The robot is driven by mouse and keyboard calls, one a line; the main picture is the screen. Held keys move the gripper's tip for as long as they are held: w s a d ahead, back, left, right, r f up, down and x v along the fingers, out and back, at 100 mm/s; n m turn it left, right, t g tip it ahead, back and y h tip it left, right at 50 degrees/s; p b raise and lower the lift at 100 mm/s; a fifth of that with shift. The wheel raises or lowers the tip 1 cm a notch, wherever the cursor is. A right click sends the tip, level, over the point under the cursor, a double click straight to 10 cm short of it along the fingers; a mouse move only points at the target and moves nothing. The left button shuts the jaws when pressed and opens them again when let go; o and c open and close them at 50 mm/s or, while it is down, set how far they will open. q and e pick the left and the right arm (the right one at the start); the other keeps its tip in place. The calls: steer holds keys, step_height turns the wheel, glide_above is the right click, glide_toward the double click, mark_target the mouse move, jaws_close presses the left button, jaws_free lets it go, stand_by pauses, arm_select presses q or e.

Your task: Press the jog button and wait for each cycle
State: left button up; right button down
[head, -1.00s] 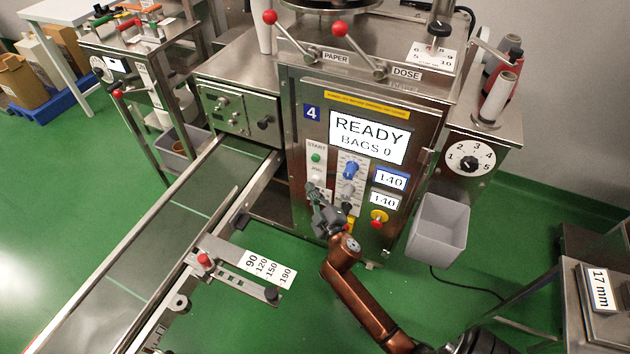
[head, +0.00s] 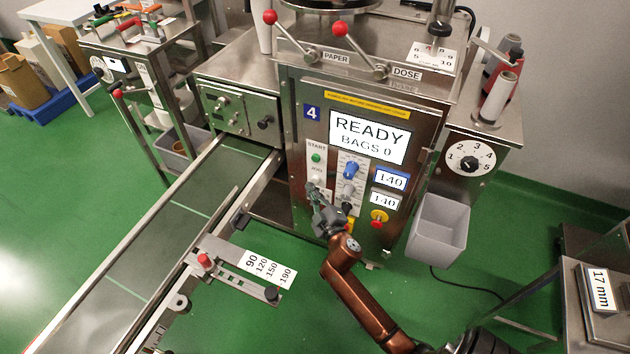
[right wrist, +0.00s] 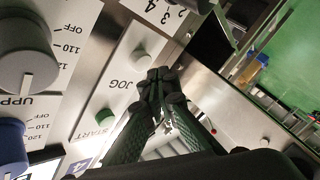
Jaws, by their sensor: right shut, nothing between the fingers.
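The packing machine's screen (head: 367,137) reads READY, BAGS 0. Below it is a white button plate with a green START button (head: 316,158) and the JOG label under it. The START button also shows in the right wrist view (right wrist: 105,116), with the JOG label (right wrist: 121,85) further along the plate. My right gripper (head: 314,190) is shut and empty, its fingertips (right wrist: 157,80) just beyond the JOG label, at or very near the plate. My left gripper is not in view.
Grey and blue knobs (head: 351,170) sit right of the button plate. A conveyor (head: 180,230) runs out to the left. A grey bin (head: 438,229) hangs at the machine's right.

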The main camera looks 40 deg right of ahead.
steer(key=shift+w+d, duration=0.15)
steer(key=shift+d, duration=0.25)
